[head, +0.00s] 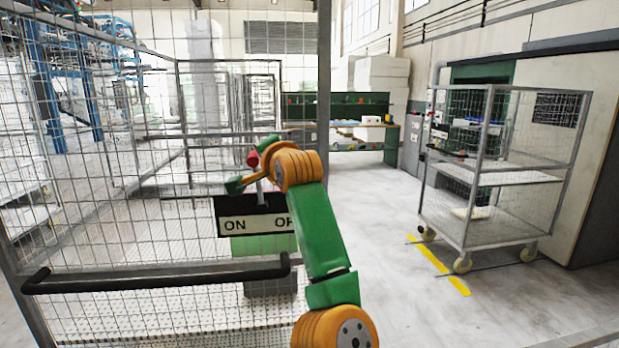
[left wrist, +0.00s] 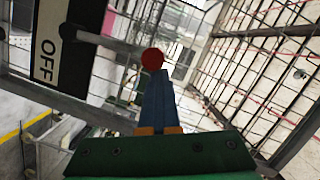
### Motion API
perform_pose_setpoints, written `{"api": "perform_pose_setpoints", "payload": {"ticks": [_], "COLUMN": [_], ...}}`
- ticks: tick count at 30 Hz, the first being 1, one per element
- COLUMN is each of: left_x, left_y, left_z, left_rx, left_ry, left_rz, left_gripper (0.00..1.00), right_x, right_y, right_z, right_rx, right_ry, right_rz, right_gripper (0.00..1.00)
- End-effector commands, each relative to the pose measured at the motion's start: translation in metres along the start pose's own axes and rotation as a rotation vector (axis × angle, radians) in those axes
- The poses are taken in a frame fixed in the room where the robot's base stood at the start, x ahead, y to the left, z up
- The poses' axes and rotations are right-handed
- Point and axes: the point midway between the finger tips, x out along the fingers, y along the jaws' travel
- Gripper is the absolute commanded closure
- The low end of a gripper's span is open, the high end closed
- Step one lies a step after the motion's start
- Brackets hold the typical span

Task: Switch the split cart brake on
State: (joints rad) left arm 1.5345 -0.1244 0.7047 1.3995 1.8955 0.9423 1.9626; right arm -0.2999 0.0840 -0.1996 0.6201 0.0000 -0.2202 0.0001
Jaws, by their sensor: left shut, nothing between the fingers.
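The brake box (head: 240,224) hangs on the cart's mesh side, with a white label reading ON at left and OFF at right, the latter partly covered by my arm. Its lever stands roughly upright, leaning slightly left, with a red knob (head: 253,158) on top. In the left wrist view the red knob (left wrist: 152,58) is right by the tips of my left gripper (left wrist: 160,74), whose blue fingers are shut and empty. I cannot tell whether they touch. The OFF end of the label (left wrist: 47,60) shows there too. In the head view my fingertips are not clear.
The mesh cart (head: 110,200) fills the left, with a black handlebar (head: 150,278) below the box. A second mesh cart (head: 500,190) on wheels stands at the right by a yellow floor line (head: 440,267). The floor between them is clear. A green workbench (head: 350,142) stands behind.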

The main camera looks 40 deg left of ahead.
Motion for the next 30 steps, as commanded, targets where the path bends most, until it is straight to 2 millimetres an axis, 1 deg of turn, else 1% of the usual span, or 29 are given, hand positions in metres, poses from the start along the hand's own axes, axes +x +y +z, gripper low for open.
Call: {"api": "perform_pose_setpoints", "payload": {"ticks": [1, 6, 15, 21, 30], "left_x": [0.002, 0.006, 0.012, 0.014, 0.015], "left_y": [-0.001, -0.009, -0.017, -0.019, -0.02], "left_z": [0.007, 0.024, 0.048, 0.056, 0.059], "left_rx": [-0.045, -0.179, -0.349, -0.407, -0.433], "left_ry": [0.0, 0.001, 0.0, -0.001, 0.0], "left_rz": [0.01, 0.045, 0.088, 0.103, 0.11], "left_gripper": [1.0, 1.0, 1.0, 1.0, 1.0], "right_x": [0.006, 0.014, 0.024, 0.026, 0.027], "right_y": [-0.001, -0.005, -0.005, -0.005, -0.002], "right_z": [0.0, 0.0, 0.001, 0.002, 0.002], "right_rx": [0.0, 0.002, 0.002, 0.002, 0.001], "right_ry": [0.0, 0.002, 0.002, 0.001, 0.001], "right_rz": [-0.001, -0.007, -0.008, -0.006, -0.003], "right_gripper": [0.38, 0.38, 0.38, 0.38, 0.38]}}
